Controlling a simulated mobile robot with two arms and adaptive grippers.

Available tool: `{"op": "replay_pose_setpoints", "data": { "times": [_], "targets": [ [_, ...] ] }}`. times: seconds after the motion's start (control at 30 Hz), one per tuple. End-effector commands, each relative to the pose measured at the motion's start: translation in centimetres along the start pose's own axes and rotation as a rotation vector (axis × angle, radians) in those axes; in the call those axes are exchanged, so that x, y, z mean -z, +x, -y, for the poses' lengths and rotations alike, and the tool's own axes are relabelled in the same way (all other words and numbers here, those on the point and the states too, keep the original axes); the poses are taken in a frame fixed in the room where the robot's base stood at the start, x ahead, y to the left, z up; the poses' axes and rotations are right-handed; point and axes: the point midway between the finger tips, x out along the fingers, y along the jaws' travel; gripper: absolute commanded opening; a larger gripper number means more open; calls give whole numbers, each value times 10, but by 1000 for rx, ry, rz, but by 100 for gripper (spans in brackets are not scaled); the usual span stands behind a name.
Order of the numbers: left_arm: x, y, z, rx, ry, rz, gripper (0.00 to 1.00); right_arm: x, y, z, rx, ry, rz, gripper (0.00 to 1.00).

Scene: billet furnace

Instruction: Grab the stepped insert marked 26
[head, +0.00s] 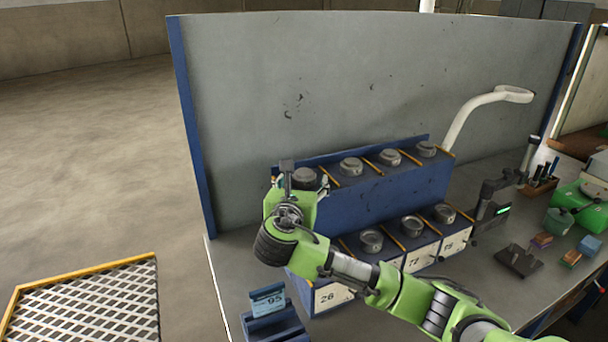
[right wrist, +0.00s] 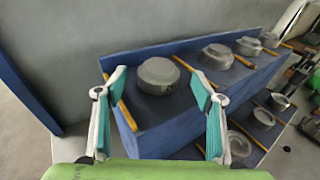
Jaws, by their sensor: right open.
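A white label that seems to read 26 (head: 333,295) is on the front left of the blue two-tier rack; the lower-tier spot above it is hidden by my right arm in the head view. My right gripper (head: 304,180) is open and empty at the left end of the upper tier. In the right wrist view, its fingers (right wrist: 161,110) stand apart either side of the leftmost upper grey round insert (right wrist: 158,75), not visibly touching it. That insert also shows in the head view (head: 304,177); its own number cannot be read. My left gripper is out of view.
The blue rack (head: 345,205) holds several similar inserts, separated by yellow bars. A grey panel (head: 370,80) stands behind. A blue holder with a 95 card (head: 268,301) is at front left. A white curved arm (head: 470,110), a dark stand (head: 519,260) and green equipment (head: 575,205) are at right.

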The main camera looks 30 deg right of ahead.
Motion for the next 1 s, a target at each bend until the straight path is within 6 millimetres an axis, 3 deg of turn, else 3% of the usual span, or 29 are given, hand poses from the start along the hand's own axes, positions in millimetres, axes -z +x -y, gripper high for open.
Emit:
{"op": "replay_pose_setpoints", "data": {
  "times": [0.23,0.53,0.77,1.0],
  "targets": [
    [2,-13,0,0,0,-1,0,-3,29,-2,2,0,0,62],
    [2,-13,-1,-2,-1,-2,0,-2,33,-2,0,0,1,62],
    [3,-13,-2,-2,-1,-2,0,-2,33,-2,0,0,0,2],
    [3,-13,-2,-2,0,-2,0,-5,33,-2,0,3,5,0]
  ]
}}
